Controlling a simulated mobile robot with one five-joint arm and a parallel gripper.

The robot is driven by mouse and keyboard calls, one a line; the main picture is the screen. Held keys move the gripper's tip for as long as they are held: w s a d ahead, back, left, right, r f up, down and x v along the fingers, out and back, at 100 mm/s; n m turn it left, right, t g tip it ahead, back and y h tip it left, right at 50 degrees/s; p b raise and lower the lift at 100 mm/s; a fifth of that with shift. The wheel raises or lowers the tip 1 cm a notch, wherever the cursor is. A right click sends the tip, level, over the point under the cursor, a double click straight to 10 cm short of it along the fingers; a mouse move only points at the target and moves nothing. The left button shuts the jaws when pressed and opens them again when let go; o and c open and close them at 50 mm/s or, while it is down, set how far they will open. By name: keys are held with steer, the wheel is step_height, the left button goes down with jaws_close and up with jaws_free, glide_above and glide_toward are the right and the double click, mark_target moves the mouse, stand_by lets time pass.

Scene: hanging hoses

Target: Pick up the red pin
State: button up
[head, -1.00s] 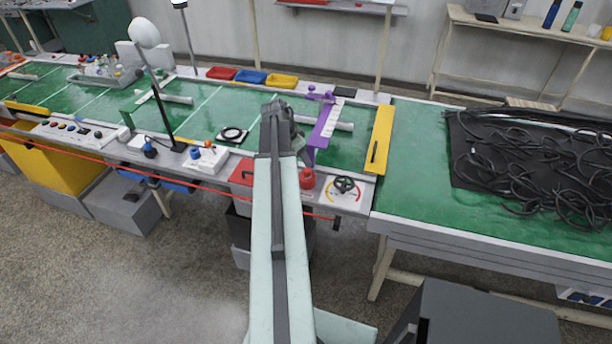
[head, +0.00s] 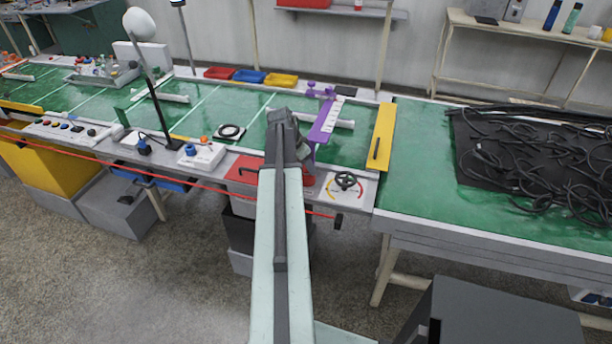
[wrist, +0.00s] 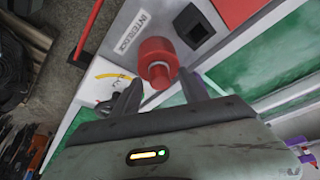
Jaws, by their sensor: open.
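The red pin (wrist: 157,58) has a wide round top above a narrower red part. It stands on the light panel marked INTERLOCK, beside a black square socket. In the wrist view it lies just beyond and between the fingertips of my gripper (wrist: 160,82). My gripper is open, with one finger to each side, and nothing is held. I cannot tell whether a finger touches the pin. In the head view the red pin (head: 309,181) is partly hidden behind my arm.
A black handwheel (head: 346,181) with a coloured dial stands right of the pin. A red plate (head: 243,169) lies to the left. A purple bracket (head: 325,122) rises behind. A red cord runs along the bench front. Black hoses (head: 545,165) lie on the right bench.

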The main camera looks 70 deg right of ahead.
jaws_close()
step_height(320, 180, up, 10)
steer(key=p, duration=1)
